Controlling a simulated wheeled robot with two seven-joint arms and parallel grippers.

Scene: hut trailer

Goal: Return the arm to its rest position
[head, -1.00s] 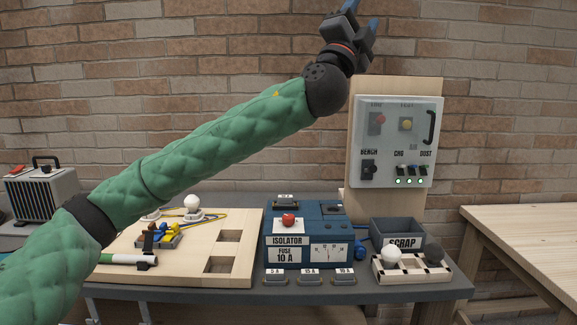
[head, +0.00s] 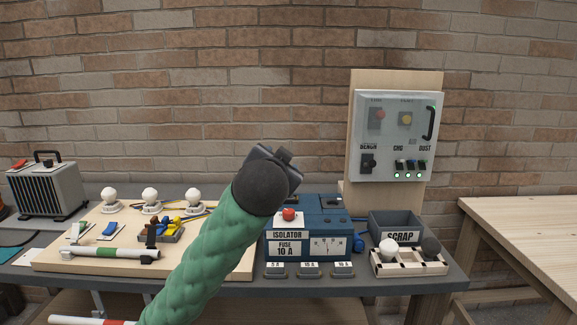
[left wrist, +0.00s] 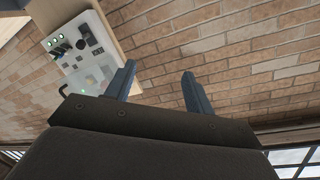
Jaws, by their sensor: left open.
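My left arm in its green quilted sleeve rises from the lower edge of the head view. My left gripper (head: 272,155) is in front of the blue isolator box (head: 322,228) and the brick wall, pointing away from me, so its fingers are mostly hidden there. In the left wrist view the left gripper (left wrist: 158,84) shows two blue-grey fingers spread apart with nothing between them. Only the brick wall is beyond the fingers, with the switch panel (left wrist: 82,60) off to the left. My right gripper is in neither view.
The bench holds a wooden board (head: 215,262) with several white bulbs, a scrap bin (head: 397,227), a wooden rack (head: 409,262) and a heater (head: 45,188). The switch panel (head: 398,135) stands behind. A second table (head: 525,225) is at the right.

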